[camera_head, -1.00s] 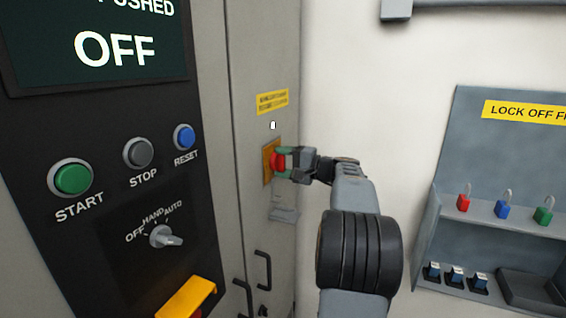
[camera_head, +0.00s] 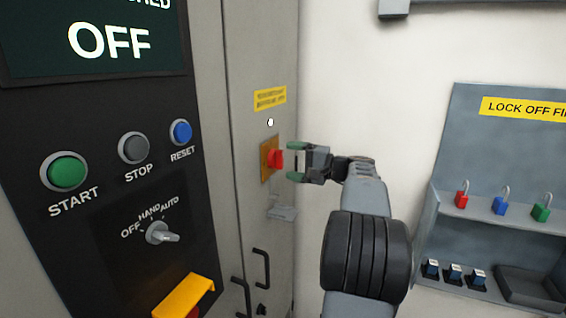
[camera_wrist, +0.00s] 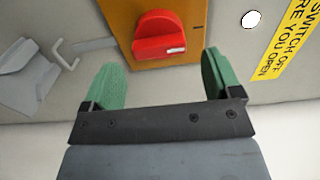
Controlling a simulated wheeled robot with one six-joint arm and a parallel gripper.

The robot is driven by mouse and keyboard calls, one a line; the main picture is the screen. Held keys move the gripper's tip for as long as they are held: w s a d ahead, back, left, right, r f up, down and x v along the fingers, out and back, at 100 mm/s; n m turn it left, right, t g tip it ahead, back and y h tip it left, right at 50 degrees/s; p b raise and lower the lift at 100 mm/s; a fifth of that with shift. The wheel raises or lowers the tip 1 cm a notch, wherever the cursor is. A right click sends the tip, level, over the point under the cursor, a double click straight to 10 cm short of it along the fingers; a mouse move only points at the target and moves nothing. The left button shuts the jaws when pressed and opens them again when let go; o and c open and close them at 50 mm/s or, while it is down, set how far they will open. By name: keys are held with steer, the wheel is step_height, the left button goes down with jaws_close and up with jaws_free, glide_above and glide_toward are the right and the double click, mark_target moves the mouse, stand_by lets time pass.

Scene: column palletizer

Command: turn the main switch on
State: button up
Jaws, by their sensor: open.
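The main switch is a red rotary handle (camera_head: 276,159) on a yellow-orange plate (camera_head: 266,171), mounted on the grey cabinet side. In the wrist view the red handle (camera_wrist: 160,36) sits on its plate (camera_wrist: 190,12), beyond and between my fingers, with a small pale mark on its lower right. My gripper (camera_head: 293,161) is open and empty, just right of the handle and apart from it. Its green fingertips also show in the wrist view (camera_wrist: 162,82), one on each side below the handle.
A small lamp (camera_head: 270,122) and yellow warning label (camera_head: 270,98) sit above the switch. A grey bracket (camera_head: 282,213) is below it. The control panel with a START button (camera_head: 64,172) and OFF display (camera_head: 108,40) is left. A lock-off station (camera_head: 500,215) with padlocks is right.

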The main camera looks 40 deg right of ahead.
steer(key=b+v, duration=0.1)
steer(key=v, duration=0.8)
steer(key=shift+s, duration=0.3)
steer(key=shift+d, duration=0.1)
